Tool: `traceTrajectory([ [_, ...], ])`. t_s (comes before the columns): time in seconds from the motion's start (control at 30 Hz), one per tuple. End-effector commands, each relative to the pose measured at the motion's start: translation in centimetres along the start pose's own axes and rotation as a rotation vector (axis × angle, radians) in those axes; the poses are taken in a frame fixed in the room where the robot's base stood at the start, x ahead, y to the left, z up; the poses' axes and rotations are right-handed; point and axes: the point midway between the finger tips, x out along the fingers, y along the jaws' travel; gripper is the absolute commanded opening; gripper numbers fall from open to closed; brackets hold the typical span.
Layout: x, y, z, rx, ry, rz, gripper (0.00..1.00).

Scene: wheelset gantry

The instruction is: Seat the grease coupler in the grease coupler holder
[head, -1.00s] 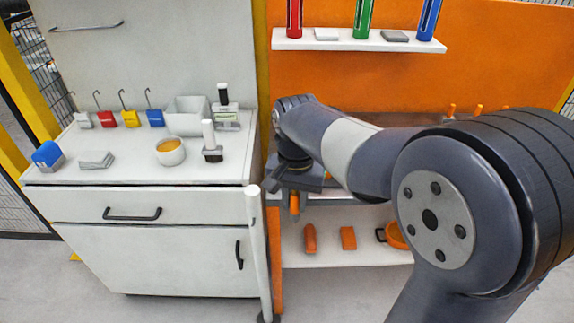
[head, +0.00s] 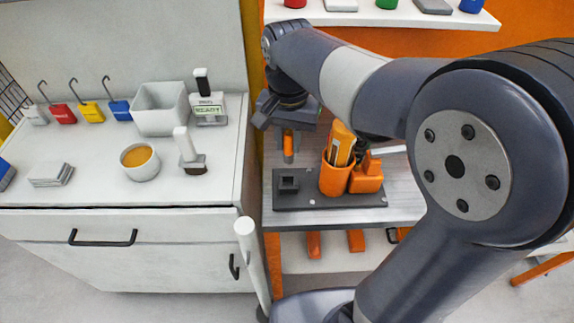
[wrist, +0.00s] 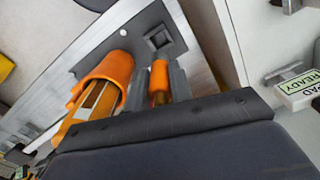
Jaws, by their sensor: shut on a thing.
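My gripper (head: 287,138) is shut on the grease coupler (head: 288,150), an orange cylinder hanging upright between the fingers. In the wrist view my gripper (wrist: 161,84) has its two grey fingers on either side of the coupler (wrist: 159,74), which has a brass-coloured part near the gripper. The grease coupler holder (head: 288,184), which I take to be the small dark square socket, stands on the dark plate. The coupler is above it in the head view, apart from it. In the wrist view the holder (wrist: 158,41) lies just beyond the coupler's end, its square opening visible.
An orange cup (head: 334,181) holding an orange tool (head: 340,142) stands right of the holder, beside an orange block (head: 366,181). They share the dark plate (head: 318,201) on the bench. A white post (head: 250,262) rises at the left, near the white cabinet (head: 150,225).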

Motion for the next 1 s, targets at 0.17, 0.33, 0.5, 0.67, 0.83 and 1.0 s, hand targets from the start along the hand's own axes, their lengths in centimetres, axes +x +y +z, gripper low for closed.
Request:
traceTrajectory([
  [0.17, 3.4, 0.1, 0.1, 0.000, -0.005, 0.004, 0.00],
  [0.33, 5.5, 0.0, 0.0, 0.000, -0.002, 0.002, 0.00],
  [0.5, 7.6, 0.1, 0.1, 0.000, -0.004, 0.003, 0.00],
  [0.67, 9.5, 0.1, 0.1, 0.000, -0.004, 0.003, 0.00],
  [0.83, 10.0, 0.1, 0.2, 0.000, -0.006, 0.004, 0.00],
  [1.0, 10.0, 0.1, 0.1, 0.000, -0.006, 0.004, 0.31],
])
